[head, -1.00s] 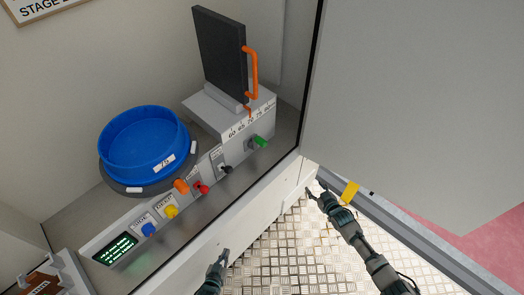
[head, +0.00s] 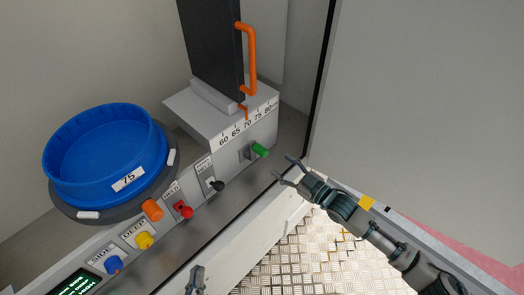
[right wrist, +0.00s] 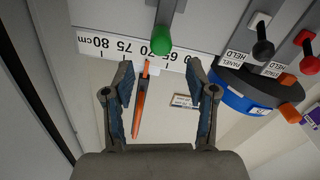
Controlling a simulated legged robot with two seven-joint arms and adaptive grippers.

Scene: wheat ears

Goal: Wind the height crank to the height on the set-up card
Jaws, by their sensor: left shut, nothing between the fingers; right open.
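A green-knobbed handle (head: 261,150), which I take as the height crank, sticks out below a centimetre scale (head: 247,124) marked 60 to 80. An orange pointer (head: 244,111) stands close to 70. My right gripper (head: 282,170) is open and empty, just right of and below the green knob, apart from it. In the right wrist view the green knob (right wrist: 162,40) lies beyond the open fingers (right wrist: 160,78), between them. My left gripper (head: 197,278) is shut and empty at the bottom edge. A small framed card (right wrist: 185,101) shows, its text too small to read.
A blue drum (head: 100,155) labelled 75 stands left on a dark turntable. Red (head: 183,210), black (head: 216,185), orange (head: 152,209), yellow (head: 145,240) and blue (head: 113,264) knobs line the panel. A dark upright board with an orange handle (head: 250,60) stands above the scale.

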